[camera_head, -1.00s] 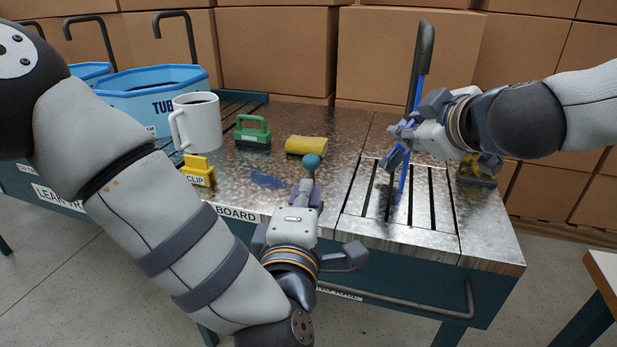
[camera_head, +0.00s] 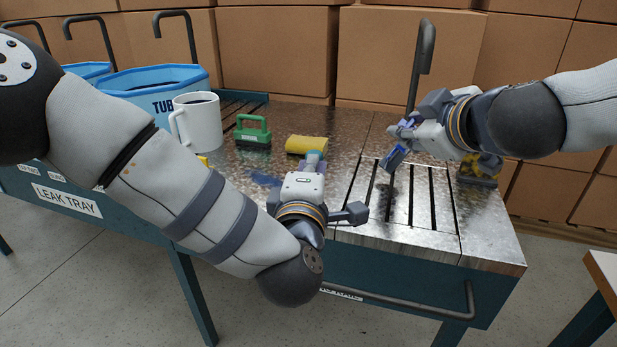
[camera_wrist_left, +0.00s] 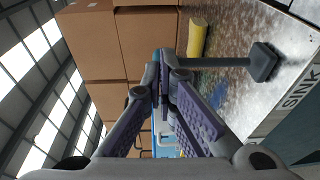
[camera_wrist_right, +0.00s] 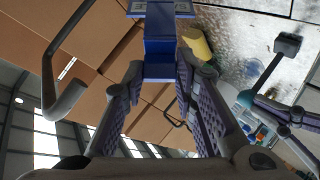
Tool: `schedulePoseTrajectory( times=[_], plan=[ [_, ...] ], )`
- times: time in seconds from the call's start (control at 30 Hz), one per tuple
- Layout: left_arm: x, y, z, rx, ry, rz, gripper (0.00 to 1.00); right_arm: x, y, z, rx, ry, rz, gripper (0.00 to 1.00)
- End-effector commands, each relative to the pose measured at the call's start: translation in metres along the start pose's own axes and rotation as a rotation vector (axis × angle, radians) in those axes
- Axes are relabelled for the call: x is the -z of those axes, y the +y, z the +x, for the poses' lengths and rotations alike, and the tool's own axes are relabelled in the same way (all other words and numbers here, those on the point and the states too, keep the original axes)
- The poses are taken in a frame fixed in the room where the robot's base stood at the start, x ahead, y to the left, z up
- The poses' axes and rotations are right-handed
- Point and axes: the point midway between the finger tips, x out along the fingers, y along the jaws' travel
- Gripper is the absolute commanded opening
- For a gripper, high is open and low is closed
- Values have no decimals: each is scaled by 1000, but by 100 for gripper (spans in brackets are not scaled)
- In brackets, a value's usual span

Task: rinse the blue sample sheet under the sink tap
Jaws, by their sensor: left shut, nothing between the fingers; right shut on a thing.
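My right gripper (camera_head: 402,140) is shut on the blue sample sheet (camera_head: 393,160) and holds it above the slatted sink top. In the right wrist view the sheet (camera_wrist_right: 160,45) sticks out between the fingertips. The dark hooked tap spout (camera_head: 426,48) rises just behind that gripper; no stream shows below it. My left gripper (camera_head: 313,162) is shut and empty over the bench, left of the slats. In the left wrist view a dark rod with a square base (camera_wrist_left: 265,62) reaches to the fingertips (camera_wrist_left: 160,85); whether they touch is unclear. Its teal knob is mostly hidden.
A yellow roll (camera_head: 306,144), a green-handled block (camera_head: 252,131), a white mug (camera_head: 197,120) and a blue tub (camera_head: 150,90) stand left on the bench. A black and yellow item (camera_head: 480,168) sits right of the slats (camera_head: 420,205). Boxes (camera_head: 275,50) line the back.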

Motion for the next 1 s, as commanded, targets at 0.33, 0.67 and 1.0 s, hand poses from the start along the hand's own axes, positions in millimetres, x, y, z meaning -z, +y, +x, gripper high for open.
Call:
schedulePoseTrajectory(
  times=[0.33,0.67,1.0],
  plan=[
    [-1,3,-19,1,-3,0,0,0,0,0,-1,1,0,0],
    [-1,17,-111,2,-4,1,0,0,0,0,-1,1,0,0],
    [0,22,-139,0,0,1,0,0,0,0,-1,1,0,0]
  ],
)
